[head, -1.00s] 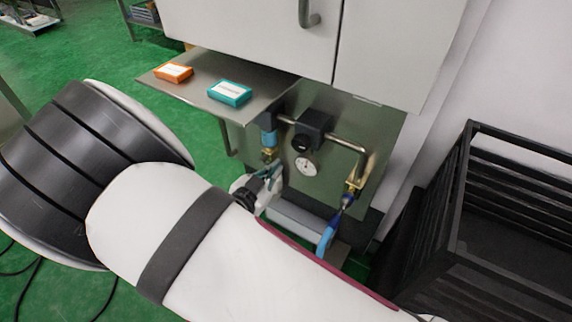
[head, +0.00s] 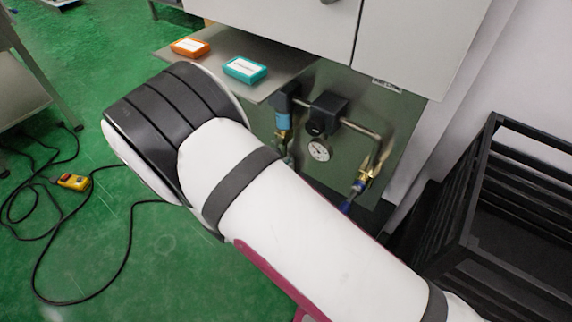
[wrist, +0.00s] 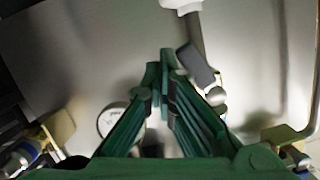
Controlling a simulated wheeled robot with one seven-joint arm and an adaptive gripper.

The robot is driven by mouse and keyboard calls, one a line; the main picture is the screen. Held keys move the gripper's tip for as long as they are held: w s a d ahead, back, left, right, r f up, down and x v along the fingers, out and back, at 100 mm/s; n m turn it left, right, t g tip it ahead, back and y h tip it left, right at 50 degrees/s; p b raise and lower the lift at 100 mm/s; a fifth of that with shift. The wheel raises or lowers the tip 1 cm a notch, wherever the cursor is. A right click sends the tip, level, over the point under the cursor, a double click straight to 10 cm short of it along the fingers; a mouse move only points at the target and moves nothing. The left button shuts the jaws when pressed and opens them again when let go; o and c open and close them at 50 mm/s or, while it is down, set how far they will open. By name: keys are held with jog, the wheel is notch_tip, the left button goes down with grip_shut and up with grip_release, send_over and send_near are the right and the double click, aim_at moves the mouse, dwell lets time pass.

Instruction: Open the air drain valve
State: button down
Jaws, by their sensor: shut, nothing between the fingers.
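The air unit on the steel panel has a black regulator (head: 327,112), a round white gauge (head: 320,151) and a light-blue cylinder (head: 283,121) with a brass fitting below it. A brass valve with a blue part (head: 364,181) hangs from the pipe at right. I cannot tell which is the drain valve. My gripper (wrist: 165,62) has dark green fingers, shut and empty, in the wrist view. The gauge (wrist: 111,119) is left of the fingers there, with brass fittings (wrist: 59,131) (wrist: 282,134) at both sides. In the head view my arm hides most of the gripper.
A steel shelf (head: 290,83) with an orange box (head: 190,47) and a teal box (head: 245,69) juts out above the unit. A black slatted rack (head: 500,190) stands at right. Cables and a yellow control box (head: 74,182) lie on the green floor.

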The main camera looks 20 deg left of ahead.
jog(key=shift+w+a+f+m+b, duration=0.1)
jog(key=shift+a+f+m+b, duration=0.2)
jog(key=shift+a+f, duration=0.1)
jog(key=shift+d, duration=0.1)
dwell(1.5)
